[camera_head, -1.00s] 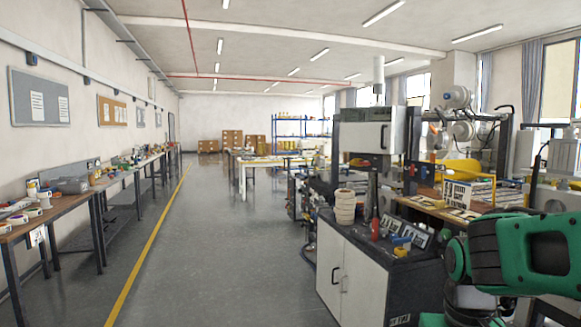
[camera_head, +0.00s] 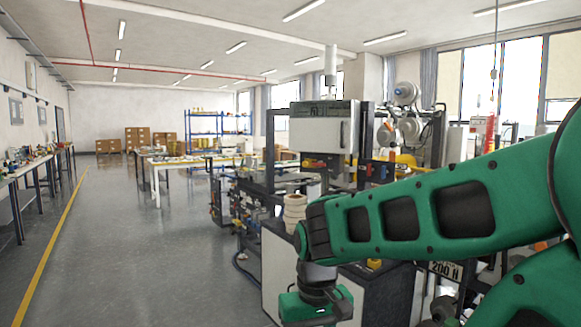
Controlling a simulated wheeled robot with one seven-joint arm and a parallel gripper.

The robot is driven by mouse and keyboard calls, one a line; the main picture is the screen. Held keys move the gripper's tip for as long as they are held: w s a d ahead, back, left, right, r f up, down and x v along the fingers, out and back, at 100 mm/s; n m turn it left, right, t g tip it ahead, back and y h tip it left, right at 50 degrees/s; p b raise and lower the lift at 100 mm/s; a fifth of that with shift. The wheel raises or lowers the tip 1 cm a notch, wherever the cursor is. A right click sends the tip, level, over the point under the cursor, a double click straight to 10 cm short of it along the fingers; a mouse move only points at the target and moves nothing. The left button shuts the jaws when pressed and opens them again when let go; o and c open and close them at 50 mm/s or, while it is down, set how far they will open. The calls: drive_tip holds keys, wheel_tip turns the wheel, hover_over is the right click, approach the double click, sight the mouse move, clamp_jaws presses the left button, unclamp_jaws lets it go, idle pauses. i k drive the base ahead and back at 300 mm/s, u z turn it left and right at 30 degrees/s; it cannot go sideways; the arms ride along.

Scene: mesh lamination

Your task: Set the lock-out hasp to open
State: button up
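I cannot make out the lock-out hasp in this view. The laminating machine has a white cabinet (camera_head: 322,135) on a dark frame, with small red and yellow parts below it that are too small to tell apart. My green arm (camera_head: 420,215) reaches across the right half and hides much of the machine's lower front. Its wrist (camera_head: 316,305) hangs down at the bottom edge, in front of the low cabinet. The fingers of my gripper are not in view.
A low white-doored cabinet (camera_head: 283,275) stands under the machine, with a stack of pale rolls (camera_head: 295,208) on top. A long workbench (camera_head: 30,170) lines the left wall. The grey aisle floor (camera_head: 150,265) between is clear. Tables and a blue shelf (camera_head: 215,128) stand farther back.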

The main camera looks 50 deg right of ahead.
sight(306, 163)
drive_tip(key=z, duration=0.45)
drive_tip(key=i, duration=1.05)
drive_tip(key=z, duration=0.8)
drive_tip(key=i, duration=0.35)
drive_tip(key=z, duration=0.3)
